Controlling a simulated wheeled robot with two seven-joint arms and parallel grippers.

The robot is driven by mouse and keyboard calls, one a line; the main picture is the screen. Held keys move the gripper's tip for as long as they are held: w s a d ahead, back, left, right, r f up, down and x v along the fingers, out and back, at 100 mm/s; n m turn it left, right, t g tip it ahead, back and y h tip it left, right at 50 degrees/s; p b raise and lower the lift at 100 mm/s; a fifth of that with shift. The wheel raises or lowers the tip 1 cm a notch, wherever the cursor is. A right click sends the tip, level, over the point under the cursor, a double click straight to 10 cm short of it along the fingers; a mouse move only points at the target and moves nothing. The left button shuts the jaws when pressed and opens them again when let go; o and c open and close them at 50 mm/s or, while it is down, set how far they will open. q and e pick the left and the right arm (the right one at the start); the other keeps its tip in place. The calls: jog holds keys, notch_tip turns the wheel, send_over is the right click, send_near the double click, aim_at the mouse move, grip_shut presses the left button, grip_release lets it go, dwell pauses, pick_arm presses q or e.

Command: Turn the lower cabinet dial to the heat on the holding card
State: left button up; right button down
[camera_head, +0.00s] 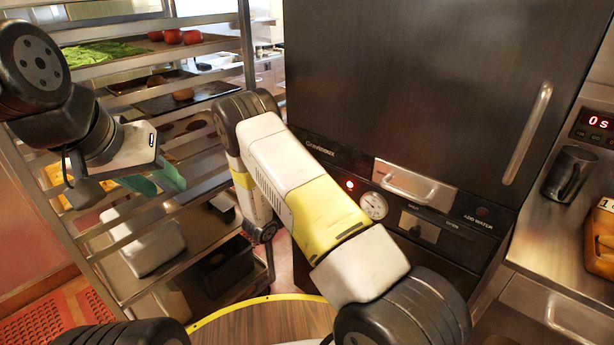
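The dark holding cabinet (400,85) fills the middle and right. Its lower control panel has a lit red lamp, a round white gauge (374,205) and a small dark dial (415,231) on a light plate. The dial's setting is too small to read. No readable holding card shows; a white tag (607,204) is cut off at the right edge. My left gripper (160,181), with teal fingers, hangs empty in front of the rack, well left of the panel; its finger gap is unclear. My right arm crosses before the panel's left part; its gripper does not show.
A metal rack (247,50) with trays of lettuce, tomatoes and patties stands at left. The cabinet door has a long handle (527,133); a shorter handle (412,190) sits above the dial. A steel counter (540,240) with a dark jug (569,174) is at right.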

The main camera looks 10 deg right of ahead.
jog(key=shift+f, duration=0.1)
dwell(0.3)
jog(key=c, duration=0.9)
grip_release()
jog(key=v, duration=0.8)
jog(key=shift+w, duration=0.15)
